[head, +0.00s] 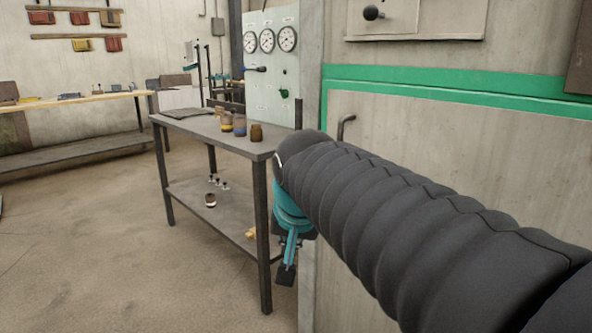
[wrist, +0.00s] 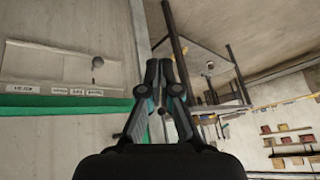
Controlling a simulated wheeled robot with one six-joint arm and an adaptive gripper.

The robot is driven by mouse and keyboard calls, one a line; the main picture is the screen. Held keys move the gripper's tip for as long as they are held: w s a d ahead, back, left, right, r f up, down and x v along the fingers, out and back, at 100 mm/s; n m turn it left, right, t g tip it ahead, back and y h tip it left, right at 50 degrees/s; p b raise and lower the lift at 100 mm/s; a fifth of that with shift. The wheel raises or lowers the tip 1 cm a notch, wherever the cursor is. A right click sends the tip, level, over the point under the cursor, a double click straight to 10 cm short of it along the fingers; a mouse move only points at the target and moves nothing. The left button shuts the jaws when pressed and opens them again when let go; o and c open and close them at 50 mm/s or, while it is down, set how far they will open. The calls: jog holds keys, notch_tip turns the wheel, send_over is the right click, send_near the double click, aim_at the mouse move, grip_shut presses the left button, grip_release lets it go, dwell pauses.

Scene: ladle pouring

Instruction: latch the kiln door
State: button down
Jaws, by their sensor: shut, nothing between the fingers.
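A large grey kiln-like body with a green band (head: 440,84) fills the right of the head view. Its panel below the band has a bent metal handle (head: 345,128) at its left edge, partly behind my arm. Above the band is a smaller panel with a black round knob (head: 373,13); a knob also shows in the wrist view (wrist: 98,62). I cannot tell which part is the latch. My gripper (head: 286,272) hangs downward left of the grey body, beside the workbench. In the wrist view its fingers (wrist: 160,72) are together and empty.
A dark metal workbench (head: 190,124) with jars (head: 239,125) on top stands left of my gripper, very near it. A gauge panel (head: 266,65) stands behind. A long wooden-topped bench (head: 70,99) runs along the far wall. The floor at left is open.

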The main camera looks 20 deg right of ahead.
jog(key=w+d+r+m+h, duration=0.1)
jog(key=w+d+r+m, duration=0.3)
jog(key=w, duration=0.4)
jog(key=w+d+r+m+h, duration=0.1)
jog(key=w+d+r+m, duration=0.4)
jog(key=w+d, duration=0.3)
jog(key=shift+w+d+r, duration=0.15)
jog(key=shift+d+r, duration=0.05)
jog(key=shift+r, duration=0.65)
jog(key=w+d+f, duration=0.2)
jog(key=w+f, duration=0.6)
jog(key=w, duration=0.1)
jog(key=shift+d+p, duration=0.15)
jog(key=shift+p, duration=0.25)
jog(key=shift+w+f, duration=0.1)
jog(key=shift+w, duration=0.1)
jog(key=shift+w+t+b, duration=0.1)
jog(key=shift+t+b, duration=0.35)
jog(key=shift+t, duration=0.05)
